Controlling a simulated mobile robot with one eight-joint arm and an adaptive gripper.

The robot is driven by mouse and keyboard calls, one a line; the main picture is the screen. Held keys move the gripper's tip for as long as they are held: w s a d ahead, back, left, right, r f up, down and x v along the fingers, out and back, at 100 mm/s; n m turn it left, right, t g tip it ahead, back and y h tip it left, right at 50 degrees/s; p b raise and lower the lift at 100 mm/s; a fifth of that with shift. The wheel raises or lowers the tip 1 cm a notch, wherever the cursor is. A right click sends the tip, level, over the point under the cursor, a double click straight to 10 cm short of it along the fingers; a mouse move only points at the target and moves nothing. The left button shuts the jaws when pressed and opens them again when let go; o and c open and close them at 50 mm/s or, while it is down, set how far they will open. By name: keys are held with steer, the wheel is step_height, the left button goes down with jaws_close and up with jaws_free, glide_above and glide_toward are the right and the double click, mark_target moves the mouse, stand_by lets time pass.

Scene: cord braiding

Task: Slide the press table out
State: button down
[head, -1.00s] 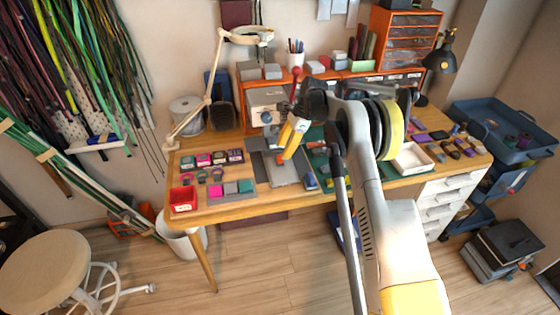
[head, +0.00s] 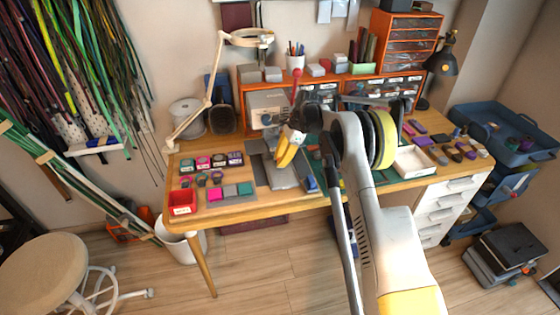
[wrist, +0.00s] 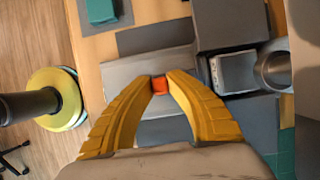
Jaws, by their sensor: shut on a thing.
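The press table is a flat grey plate (head: 284,177) at the front of the press, on the wooden desk; it also shows in the wrist view (wrist: 125,70). My gripper (head: 281,163) points down over it with yellow fingers. In the wrist view my gripper (wrist: 159,85) is shut on a small orange-red knob (wrist: 159,84) at the plate. The knob is hidden behind my fingers in the head view. The press (head: 268,107) stands behind, partly covered by my gripper; a red-tipped lever (head: 296,75) rises from it.
A red bin (head: 183,201) and a mat with coloured blocks (head: 230,193) lie left of the plate. A small blue object (head: 310,184) lies close to its right. A white tray (head: 415,161) is further right. The desk's front edge (head: 250,212) is clear.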

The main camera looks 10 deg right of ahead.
steer(key=s, duration=1.3)
steer(key=shift+s, duration=0.1)
steer(key=shift+f, duration=0.1)
steer(key=c, duration=1.3)
jaws_free()
steer(key=v, duration=1.2)
